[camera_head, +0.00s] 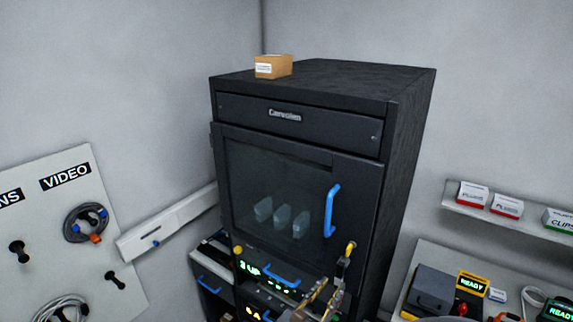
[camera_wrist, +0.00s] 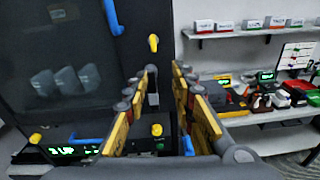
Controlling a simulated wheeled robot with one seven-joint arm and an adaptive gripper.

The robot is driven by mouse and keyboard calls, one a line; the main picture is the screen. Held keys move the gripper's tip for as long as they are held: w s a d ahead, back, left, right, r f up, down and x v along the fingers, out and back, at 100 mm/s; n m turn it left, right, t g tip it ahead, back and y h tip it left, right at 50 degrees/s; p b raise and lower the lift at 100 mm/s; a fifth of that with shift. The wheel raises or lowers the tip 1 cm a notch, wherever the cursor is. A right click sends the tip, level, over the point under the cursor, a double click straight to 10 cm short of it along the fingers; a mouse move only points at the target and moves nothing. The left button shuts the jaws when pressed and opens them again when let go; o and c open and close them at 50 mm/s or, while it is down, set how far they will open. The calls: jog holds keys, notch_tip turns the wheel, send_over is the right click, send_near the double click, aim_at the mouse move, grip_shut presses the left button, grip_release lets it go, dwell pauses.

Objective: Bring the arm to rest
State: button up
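My gripper (camera_head: 325,298) is at the bottom of the head view, in front of the lower part of a tall black cabinet (camera_head: 405,150). In the wrist view my gripper (camera_wrist: 164,78) has its two yellow-and-black fingers apart, with nothing visible held between them. The cabinet's glass door (camera_head: 270,190) looks shut and has a blue handle (camera_head: 331,210). A yellow knob (camera_wrist: 153,43) shows beyond the fingertips in the wrist view. Most of my arm is out of view.
A drawer with a blue handle (camera_head: 280,275) and green display sits below the door. A cardboard box (camera_head: 273,66) stands on the cabinet. Left is a VIDEO pegboard (camera_head: 110,220) with a coiled cable (camera_head: 86,223). Right are a wall shelf (camera_head: 510,215) and a cluttered bench (camera_wrist: 270,118).

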jog(key=s+d+f+m+g+y+b, duration=0.1)
jog(key=s+d+f+m+g+b, duration=0.15)
jog(key=s+f+m+g, duration=0.35)
jog(key=s+d+f+m+g+y+b, duration=0.1)
jog(key=s+d+f+m+g, duration=0.35)
jog(key=s, duration=0.35)
jog(key=s+a+f+m+y+b, duration=0.55)
jog(key=m+y+b, duration=0.35)
jog(key=m, duration=0.4)
jog(key=shift+d+r+m+t+b, duration=0.4)
jog(key=shift+d+m+b, duration=0.4)
jog(key=shift+b, duration=0.5)
jog(key=shift+d+r+m+t+b, duration=0.4)
jog(key=shift+d+m+b, duration=0.25)
jog(key=shift+d+b, duration=0.5)
jog(key=shift+d+r+m+t+b, duration=0.4)
jog(key=shift+d+m+b, duration=0.3)
jog(key=shift+b, duration=0.75)
jog(key=shift+f, duration=0.1)
